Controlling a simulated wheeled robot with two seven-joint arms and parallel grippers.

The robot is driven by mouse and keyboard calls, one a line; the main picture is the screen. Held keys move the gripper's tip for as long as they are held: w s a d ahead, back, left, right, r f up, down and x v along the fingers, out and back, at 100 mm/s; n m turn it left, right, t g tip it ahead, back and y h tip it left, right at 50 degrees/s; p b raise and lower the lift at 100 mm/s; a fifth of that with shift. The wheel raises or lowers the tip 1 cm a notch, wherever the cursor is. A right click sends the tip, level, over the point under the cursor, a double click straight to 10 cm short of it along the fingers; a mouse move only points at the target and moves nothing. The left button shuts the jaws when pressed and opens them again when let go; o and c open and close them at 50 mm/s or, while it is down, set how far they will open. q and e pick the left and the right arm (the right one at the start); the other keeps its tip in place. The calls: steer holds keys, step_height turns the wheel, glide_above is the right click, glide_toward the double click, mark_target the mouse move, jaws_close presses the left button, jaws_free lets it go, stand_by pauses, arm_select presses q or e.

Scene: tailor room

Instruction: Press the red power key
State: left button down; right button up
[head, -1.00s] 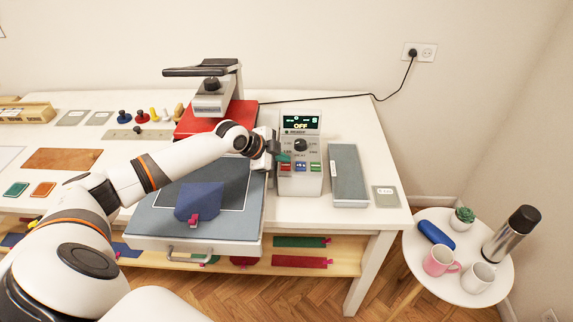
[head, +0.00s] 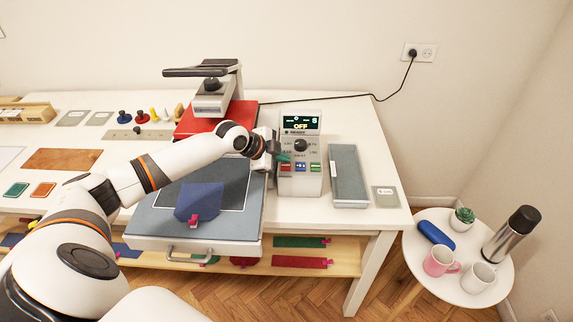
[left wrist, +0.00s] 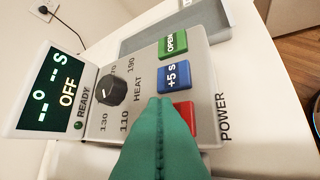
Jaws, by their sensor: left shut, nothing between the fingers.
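The red power key (head: 285,167) is the leftmost key on the front of the grey control box (head: 301,186) in the head view. In the left wrist view the red key (left wrist: 185,115) shows beside the word POWER, partly covered by my fingers. My left gripper (head: 284,157) is shut and empty, its teal fingertips just above the red key. In the left wrist view the shut fingertips (left wrist: 166,100) overlap the key's edge. I cannot tell whether they touch it. The display (head: 301,123) reads OFF. My right gripper is not in view.
The blue +5 s key (left wrist: 174,77) and the green OPEN key (left wrist: 173,44) sit beside the red key. A dark heat knob (left wrist: 112,90) is near the fingers. A grey slab (head: 348,175) stands right of the box. The press (head: 208,118) is behind my arm.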

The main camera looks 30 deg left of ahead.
mark_target(282, 167)
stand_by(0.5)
arm_select(q)
steer(key=shift+f, duration=0.45)
steer(key=shift+f+b, duration=0.1)
steer(key=shift+b, duration=0.2)
steer(key=shift+r+p, duration=0.45)
steer(key=shift+r, duration=0.1)
step_height(282, 167, up, 6)
steer(key=p, duration=0.5)
stand_by(0.6)
